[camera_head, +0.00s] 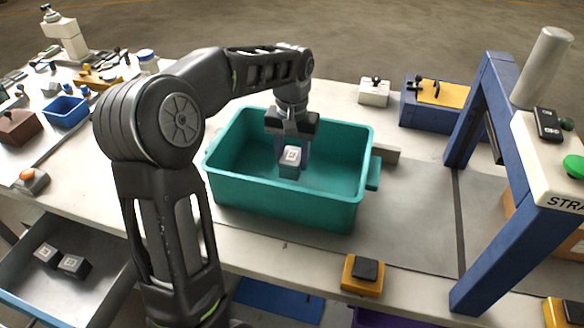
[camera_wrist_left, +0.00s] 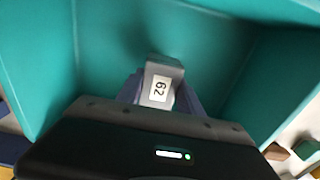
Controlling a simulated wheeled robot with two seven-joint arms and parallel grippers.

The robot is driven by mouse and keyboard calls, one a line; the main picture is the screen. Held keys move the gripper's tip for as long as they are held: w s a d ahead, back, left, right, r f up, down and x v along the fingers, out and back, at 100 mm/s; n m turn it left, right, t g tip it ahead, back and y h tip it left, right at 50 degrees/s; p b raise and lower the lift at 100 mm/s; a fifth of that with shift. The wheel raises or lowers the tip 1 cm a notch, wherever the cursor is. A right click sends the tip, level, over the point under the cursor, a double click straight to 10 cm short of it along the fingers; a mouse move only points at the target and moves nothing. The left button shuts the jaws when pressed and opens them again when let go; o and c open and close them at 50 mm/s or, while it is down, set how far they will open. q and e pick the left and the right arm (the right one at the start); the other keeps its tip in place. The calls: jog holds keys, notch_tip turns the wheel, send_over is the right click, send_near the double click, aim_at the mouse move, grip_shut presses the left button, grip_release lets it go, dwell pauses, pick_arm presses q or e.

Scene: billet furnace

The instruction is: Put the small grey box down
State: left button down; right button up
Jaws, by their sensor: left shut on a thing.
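The small grey box (camera_head: 290,161) has a white label on it. My left gripper (camera_head: 291,150) is shut on it and holds it inside the teal bin (camera_head: 283,208). In the left wrist view the box (camera_wrist_left: 161,86) sits between the fingers, and its label reads 62. The teal bin (camera_wrist_left: 110,45) surrounds it there. I cannot tell whether the box touches the bin's floor. The bin stands on the pale workbench and looks otherwise empty. My right gripper is not in view.
A blue frame (camera_head: 487,110) stands on the bench to the right. A white box (camera_head: 374,92) and a blue box with a yellow top (camera_head: 436,100) are behind the bin. A yellow block with a black button (camera_head: 363,274) is at the front edge. A grey tray (camera_head: 50,290) holds two dark blocks.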

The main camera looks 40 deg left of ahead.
aim_at(292, 169)
pick_arm(q)
notch_tip(292, 169, down, 4)
jog(key=shift+r, duration=0.15)
dwell(0.3)
jog(key=c, duration=0.8)
grip_release()
jog(key=shift+o, duration=0.2)
